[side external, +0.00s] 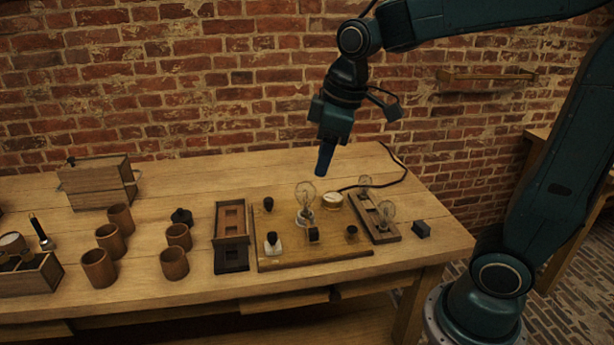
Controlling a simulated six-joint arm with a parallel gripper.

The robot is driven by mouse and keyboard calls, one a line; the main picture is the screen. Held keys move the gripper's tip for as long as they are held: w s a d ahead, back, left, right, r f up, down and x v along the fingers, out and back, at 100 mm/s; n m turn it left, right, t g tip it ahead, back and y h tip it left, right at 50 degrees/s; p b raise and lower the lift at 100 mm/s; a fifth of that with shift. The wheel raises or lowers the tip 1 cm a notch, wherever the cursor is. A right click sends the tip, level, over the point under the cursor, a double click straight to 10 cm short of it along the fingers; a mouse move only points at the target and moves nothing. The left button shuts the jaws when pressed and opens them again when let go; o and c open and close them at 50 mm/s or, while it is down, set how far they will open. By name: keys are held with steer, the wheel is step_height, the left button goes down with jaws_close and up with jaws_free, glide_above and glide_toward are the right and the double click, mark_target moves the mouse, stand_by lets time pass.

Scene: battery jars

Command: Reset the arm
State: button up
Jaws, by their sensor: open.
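My gripper (325,160) hangs in the air above the back right of the wooden bench (180,222), pointing down. It is open, though its fingers overlap from this side and the gap hardly shows. I see nothing held in it. Below it is a wooden board (325,250) with a glass bulb (305,194), dark knobs and a small pale-bodied jar (273,244). The gripper is clear of all of these.
A rack with bulbs (377,222) and a black block (421,229) stand right of the board. A slotted wooden frame (231,220), several brown cups (98,267), a wooden box (97,182) and an open crate (30,277) stand left. A brick wall (200,80) is behind.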

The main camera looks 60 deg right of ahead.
steer(key=s+m+t, duration=0.2)
steer(key=s+m, duration=0.3)
steer(key=s, duration=0.9)
steer(key=shift+a+f+t, duration=0.15)
steer(key=shift+a+t, duration=0.15)
steer(key=shift+a, duration=0.1)
